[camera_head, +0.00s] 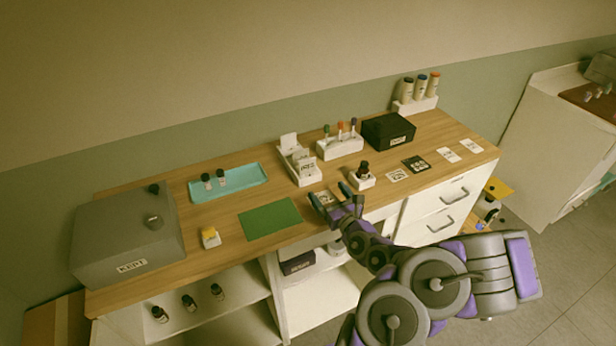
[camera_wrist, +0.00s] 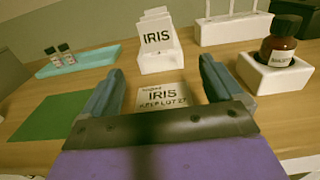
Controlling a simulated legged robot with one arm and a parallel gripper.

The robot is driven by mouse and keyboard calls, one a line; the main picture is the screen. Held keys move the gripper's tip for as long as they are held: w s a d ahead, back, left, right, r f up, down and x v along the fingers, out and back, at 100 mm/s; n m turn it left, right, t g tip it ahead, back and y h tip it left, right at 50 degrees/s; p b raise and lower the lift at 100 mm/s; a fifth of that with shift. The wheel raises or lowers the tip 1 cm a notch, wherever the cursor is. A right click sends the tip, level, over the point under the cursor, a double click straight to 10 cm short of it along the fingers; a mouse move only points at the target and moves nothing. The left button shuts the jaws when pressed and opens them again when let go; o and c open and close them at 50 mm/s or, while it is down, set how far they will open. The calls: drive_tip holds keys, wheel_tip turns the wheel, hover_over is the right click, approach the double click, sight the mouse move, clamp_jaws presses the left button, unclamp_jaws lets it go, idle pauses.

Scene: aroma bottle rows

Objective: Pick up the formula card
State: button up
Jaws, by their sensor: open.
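The formula card (camera_wrist: 162,97) lies flat on the wooden desk, with "IRIS" and smaller print on it. In the wrist view it lies between and just beyond my open fingers, and its lower part is hidden by my gripper. My gripper (camera_wrist: 158,88) is open and empty, its two blue-grey fingers apart. In the head view my gripper (camera_head: 330,197) is over the desk's front edge, in front of the white card holder (camera_head: 300,172). The holder also shows in the wrist view (camera_wrist: 160,64), with an "IRIS" card in it.
A brown bottle (camera_wrist: 277,42) stands in a white block (camera_wrist: 270,76) to the right. A green mat (camera_head: 269,219) and a teal tray (camera_head: 228,182) with two small bottles lie left. A black box (camera_head: 388,131) and several flat cards are on the right.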

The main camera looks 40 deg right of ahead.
drive_tip(key=b, duration=0.2)
approach(308, 167)
drive_tip(key=x, duration=0.3)
drive_tip(key=shift+w+d+f, duration=0.15)
drive_tip(key=shift+d, duration=0.1)
drive_tip(key=shift+a+b+x, duration=0.15)
drive_tip(key=shift+b+x, duration=0.3)
drive_tip(key=shift+x, duration=0.65)
drive_tip(key=shift+a+b+x, duration=0.15)
drive_tip(key=shift+b+x, duration=0.3)
drive_tip(key=shift+x, duration=0.65)
drive_tip(key=shift+w+d, duration=0.15)
drive_tip(key=shift+w, duration=0.35)
drive_tip(key=shift+c, duration=0.2)
drive_tip(key=c, duration=1.1)
